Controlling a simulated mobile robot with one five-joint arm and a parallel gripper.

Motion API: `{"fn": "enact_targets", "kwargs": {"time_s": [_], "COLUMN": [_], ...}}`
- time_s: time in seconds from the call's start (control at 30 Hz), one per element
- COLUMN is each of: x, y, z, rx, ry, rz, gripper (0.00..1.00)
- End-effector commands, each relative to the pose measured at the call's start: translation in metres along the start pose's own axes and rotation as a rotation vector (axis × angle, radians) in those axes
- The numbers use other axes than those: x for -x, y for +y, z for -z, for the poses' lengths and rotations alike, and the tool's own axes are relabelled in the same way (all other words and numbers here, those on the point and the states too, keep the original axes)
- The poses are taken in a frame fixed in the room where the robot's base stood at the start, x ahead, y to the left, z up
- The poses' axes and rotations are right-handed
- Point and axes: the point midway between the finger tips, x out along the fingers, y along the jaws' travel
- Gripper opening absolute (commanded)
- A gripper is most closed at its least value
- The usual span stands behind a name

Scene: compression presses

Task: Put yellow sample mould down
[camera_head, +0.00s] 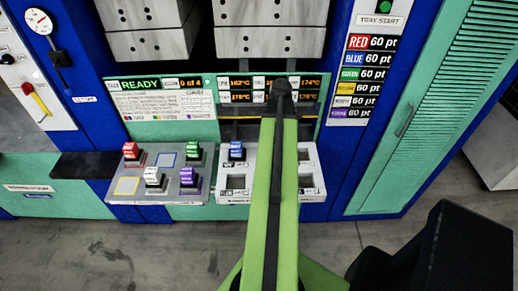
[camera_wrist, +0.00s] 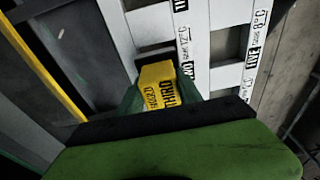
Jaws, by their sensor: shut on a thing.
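The yellow sample mould (camera_wrist: 158,86) with black lettering sits between the green jaws of my gripper (camera_wrist: 160,92) in the wrist view. The jaws are shut on it. It is over or beside the white slotted tray (camera_wrist: 204,42); I cannot tell whether it touches the tray. In the head view my green arm hides the gripper and the yellow mould. The white tray (camera_head: 230,196) shows there partly behind the arm, with a blue mould (camera_head: 236,150) in its back left slot.
A grey tray (camera_head: 203,160) on the left holds red (camera_head: 131,151), green (camera_head: 193,151), white (camera_head: 153,177) and purple (camera_head: 188,176) moulds. Its yellow-outlined and blue-outlined squares are empty. Press blocks (camera_head: 270,42) hang above, and the display (camera_head: 140,84) reads READY.

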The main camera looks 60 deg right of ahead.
Motion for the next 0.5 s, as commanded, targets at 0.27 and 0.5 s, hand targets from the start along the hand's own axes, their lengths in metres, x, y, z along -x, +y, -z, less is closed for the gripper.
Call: {"fn": "enact_targets", "kwargs": {"time_s": [0.27,0.5], "x": [-0.021,-0.042], "y": [0.0,-0.001], "z": [0.001,0.0], "rx": [0.006,0.009], "ry": [0.0,0.0], "rz": [0.001,0.002], "gripper": [0.0,0.0]}}
